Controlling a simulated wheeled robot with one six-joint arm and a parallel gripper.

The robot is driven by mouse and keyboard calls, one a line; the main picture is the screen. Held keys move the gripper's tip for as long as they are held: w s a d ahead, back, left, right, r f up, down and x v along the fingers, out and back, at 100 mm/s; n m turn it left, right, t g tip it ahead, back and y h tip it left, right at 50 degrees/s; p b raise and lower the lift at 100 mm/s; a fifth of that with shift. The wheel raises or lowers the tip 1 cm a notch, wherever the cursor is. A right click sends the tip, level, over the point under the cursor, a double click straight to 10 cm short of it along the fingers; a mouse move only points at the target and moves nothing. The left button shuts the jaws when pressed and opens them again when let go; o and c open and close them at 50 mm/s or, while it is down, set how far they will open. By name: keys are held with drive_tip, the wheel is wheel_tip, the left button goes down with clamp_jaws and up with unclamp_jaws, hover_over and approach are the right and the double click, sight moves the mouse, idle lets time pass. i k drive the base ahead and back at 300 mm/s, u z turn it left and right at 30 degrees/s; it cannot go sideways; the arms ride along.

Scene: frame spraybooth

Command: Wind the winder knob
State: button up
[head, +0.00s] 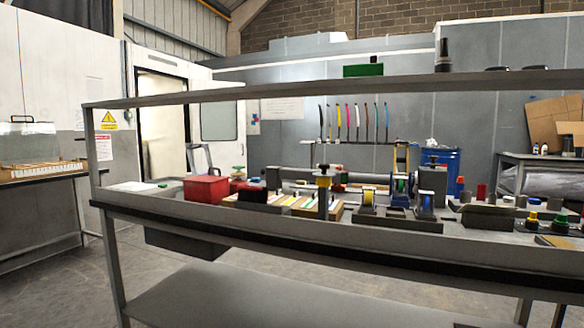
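The workbench (180,226) crosses the head view from left to centre right, with a row of small equipment on its top. I cannot tell which part is the winder knob at this distance. My gripper is not in view.
A red box (206,189) sits on the bench's left part. A raised shelf (250,92) spans above the bench top. Yellow and green knob-like parts (533,220) stand at the right end. A blue drum (448,160) is behind. Open floor (60,285) lies front left.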

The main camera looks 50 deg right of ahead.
sight(324, 179)
drive_tip(key=u, duration=1.45)
drive_tip(key=k, duration=0.65)
drive_tip(key=z, duration=0.85)
